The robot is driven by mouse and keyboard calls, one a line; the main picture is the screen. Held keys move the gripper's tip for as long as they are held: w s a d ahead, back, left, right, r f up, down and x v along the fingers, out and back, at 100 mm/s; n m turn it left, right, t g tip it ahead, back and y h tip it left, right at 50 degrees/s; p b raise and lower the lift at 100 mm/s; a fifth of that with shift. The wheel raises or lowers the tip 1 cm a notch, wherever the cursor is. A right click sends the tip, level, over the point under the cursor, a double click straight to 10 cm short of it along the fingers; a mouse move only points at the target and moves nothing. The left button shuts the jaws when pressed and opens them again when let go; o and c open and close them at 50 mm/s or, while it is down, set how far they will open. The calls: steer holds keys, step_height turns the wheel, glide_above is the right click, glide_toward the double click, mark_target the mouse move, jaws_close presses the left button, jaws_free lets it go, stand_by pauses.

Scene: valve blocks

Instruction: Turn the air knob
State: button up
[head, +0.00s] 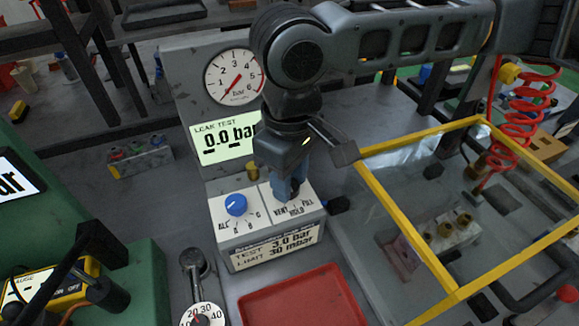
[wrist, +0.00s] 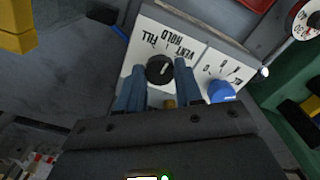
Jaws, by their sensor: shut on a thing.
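The air knob (wrist: 160,70) is a round black knob with a pale mark, on a white panel lettered VENT, HOLD and FILL. My gripper (wrist: 160,75) has one blue-grey finger on each side of it and is shut on it. In the head view my gripper (head: 289,188) comes down from above onto the right panel (head: 309,197) of the test block, and the knob is hidden behind the fingers. The pale mark is too small to tell which label it points at. The gauge (head: 235,77) needle points low, near zero, and the display (head: 222,140) reads 0.0 bar.
A blue selector knob (head: 236,204) stands close to the left of my gripper. A red tray (head: 302,297) lies in front. A clear guard with a yellow frame (head: 398,224) covers a metal valve block (head: 447,233) at the right. A dial (head: 201,316) stands at the front.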

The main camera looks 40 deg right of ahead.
steer(key=n+p, duration=0.1)
steer(key=n, duration=0.4)
steer(key=shift+n, duration=0.3)
steer(key=shift+n+p, duration=0.35)
steer(key=shift+n, duration=1.75)
steer(key=o, duration=1)
steer(key=shift+o, duration=0.2)
steer(key=shift+r, duration=0.1)
step_height(320, 180, up, 8)
steer(key=shift+f, duration=0.2)
